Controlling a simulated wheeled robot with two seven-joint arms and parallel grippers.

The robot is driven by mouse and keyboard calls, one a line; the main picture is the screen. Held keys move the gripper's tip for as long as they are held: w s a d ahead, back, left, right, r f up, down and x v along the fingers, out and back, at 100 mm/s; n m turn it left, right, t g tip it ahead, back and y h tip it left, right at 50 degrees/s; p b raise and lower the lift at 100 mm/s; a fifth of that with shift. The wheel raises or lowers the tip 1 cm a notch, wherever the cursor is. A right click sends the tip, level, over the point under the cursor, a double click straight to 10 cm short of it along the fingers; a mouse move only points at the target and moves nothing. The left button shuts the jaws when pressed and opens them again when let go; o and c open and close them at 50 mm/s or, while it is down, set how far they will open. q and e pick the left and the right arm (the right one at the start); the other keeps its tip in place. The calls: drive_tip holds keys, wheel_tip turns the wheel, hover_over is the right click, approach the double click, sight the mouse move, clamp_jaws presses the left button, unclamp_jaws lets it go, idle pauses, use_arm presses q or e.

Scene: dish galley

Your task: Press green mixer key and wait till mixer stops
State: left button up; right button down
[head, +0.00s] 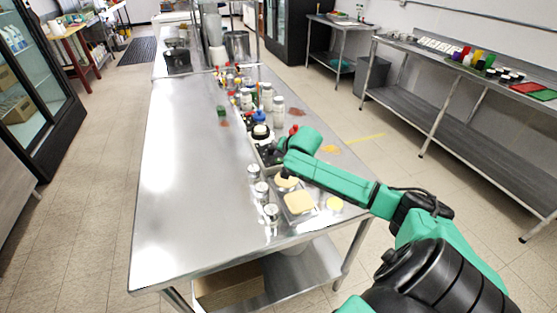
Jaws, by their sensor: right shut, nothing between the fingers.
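A small device with a dark body and a pale round top (261,131), which may be the mixer, stands on the long steel table (190,190). I cannot make out a green key on it; my right arm covers part of that area. My right gripper (277,147) is shut and empty, just beside this device on its near right side. I cannot tell whether it touches the device. My left gripper is not in view.
Small metal-topped jars (271,213) and a tray with a pale yellow square (298,203) lie near my right forearm. Several bottles (278,109) stand behind the device. The table's left half is clear.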

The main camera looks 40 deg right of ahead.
sight(279, 165)
drive_tip(key=shift+f, duration=0.2)
drive_tip(key=shift+f, duration=0.5)
idle(0.7)
drive_tip(key=shift+r+p, duration=0.9)
drive_tip(key=shift+p, duration=0.1)
drive_tip(key=shift+r, duration=0.1)
wheel_tip(279, 165, up, 5)
drive_tip(key=p, duration=0.5)
drive_tip(key=shift+p, duration=0.3)
